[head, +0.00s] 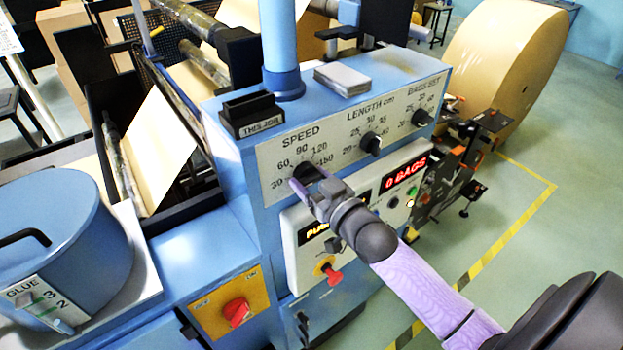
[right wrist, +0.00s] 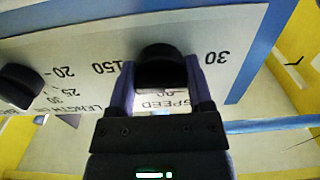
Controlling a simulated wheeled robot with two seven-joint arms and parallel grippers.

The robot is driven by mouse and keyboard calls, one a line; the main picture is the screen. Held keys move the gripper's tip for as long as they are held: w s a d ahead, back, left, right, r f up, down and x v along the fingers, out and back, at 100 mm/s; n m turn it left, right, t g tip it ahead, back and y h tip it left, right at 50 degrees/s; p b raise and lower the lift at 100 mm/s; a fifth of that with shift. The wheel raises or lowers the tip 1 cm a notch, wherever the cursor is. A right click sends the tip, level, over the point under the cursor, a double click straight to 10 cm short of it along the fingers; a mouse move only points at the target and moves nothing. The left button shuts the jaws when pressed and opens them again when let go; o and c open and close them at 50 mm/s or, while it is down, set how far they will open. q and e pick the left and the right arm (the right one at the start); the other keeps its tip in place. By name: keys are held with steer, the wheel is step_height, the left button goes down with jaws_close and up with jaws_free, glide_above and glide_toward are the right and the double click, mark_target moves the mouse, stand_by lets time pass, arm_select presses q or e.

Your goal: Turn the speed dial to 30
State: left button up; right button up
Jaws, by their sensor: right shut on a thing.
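The black speed dial (head: 304,170) sits on the white panel under the word SPEED, with marks 30, 60, 90, 120 and 150 around it. My right gripper (head: 307,184) is at the dial, its fingers on either side of it and shut on it. The right wrist view shows the dial (right wrist: 160,66) upside down between the fingers, with 150 and 30 on either side. The dial's pointer is hidden, so I cannot tell its setting. My left gripper is not in view.
The length dial (head: 371,144) and bags set dial (head: 421,118) are to the right on the same panel. A THIS JOB holder (head: 252,114) stands on top.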

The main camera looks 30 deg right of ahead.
steer(key=o, duration=1.3)
steer(key=shift+c, duration=0.2)
steer(key=s+b, duration=0.1)
steer(key=s, duration=0.9)
steer(key=shift+d, duration=0.4)
